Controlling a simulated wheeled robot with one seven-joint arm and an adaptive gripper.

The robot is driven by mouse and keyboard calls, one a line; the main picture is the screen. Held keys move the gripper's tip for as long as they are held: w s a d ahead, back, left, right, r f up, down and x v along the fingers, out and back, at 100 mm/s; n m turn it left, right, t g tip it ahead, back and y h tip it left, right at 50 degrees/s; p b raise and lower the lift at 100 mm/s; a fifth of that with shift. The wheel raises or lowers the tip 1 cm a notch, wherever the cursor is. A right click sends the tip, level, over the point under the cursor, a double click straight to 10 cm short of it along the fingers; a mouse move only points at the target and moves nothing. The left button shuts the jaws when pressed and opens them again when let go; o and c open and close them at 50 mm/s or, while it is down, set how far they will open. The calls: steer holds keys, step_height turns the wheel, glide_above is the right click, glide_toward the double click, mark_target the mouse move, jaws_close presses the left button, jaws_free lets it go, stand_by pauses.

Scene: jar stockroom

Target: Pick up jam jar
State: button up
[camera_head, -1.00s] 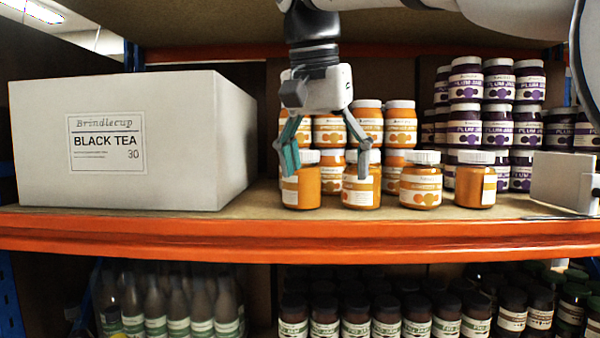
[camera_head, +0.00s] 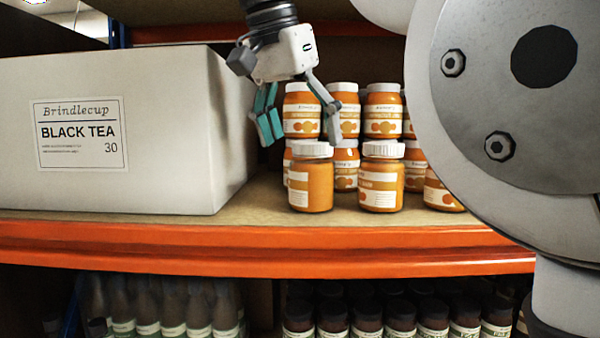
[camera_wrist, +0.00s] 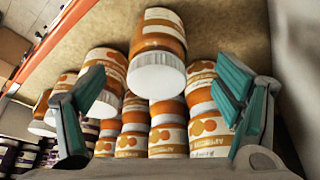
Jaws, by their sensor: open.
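Several orange jam jars with white lids stand on the shelf. The front-left jam jar (camera_head: 311,178) stands near the shelf's front edge, and another jam jar (camera_head: 381,178) stands to its right. More jam jars (camera_head: 302,110) are stacked behind them. My gripper (camera_head: 300,132) is open and empty, tilted, above and slightly left of the front-left jar. In the wrist view a jam jar (camera_wrist: 157,45) shows centred beyond the open fingers of my gripper (camera_wrist: 155,112), with its white lid facing the camera. I cannot tell whether a finger touches any jar.
A large white Black Tea box (camera_head: 150,180) stands close on the left. The orange shelf edge (camera_head: 260,243) runs across the front. Bottles (camera_head: 170,305) and dark-lidded jars (camera_head: 367,318) fill the level below. My arm hides the right side.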

mark_target(313, 175)
steer(key=shift+w+f, duration=0.1)
steer(key=shift+w, duration=0.1)
steer(key=shift+s+d+p+x, duration=0.15)
steer(key=shift+p+x, duration=0.3)
steer(key=shift+x, duration=1.15)
steer(key=shift+s+d+p+x, duration=0.15)
steer(key=shift+p+x, duration=0.25)
steer(key=shift+x, duration=1.25)
steer(key=shift+w+f, duration=0.15)
steer(key=shift+f, duration=0.25)
steer(key=c, duration=1.9)
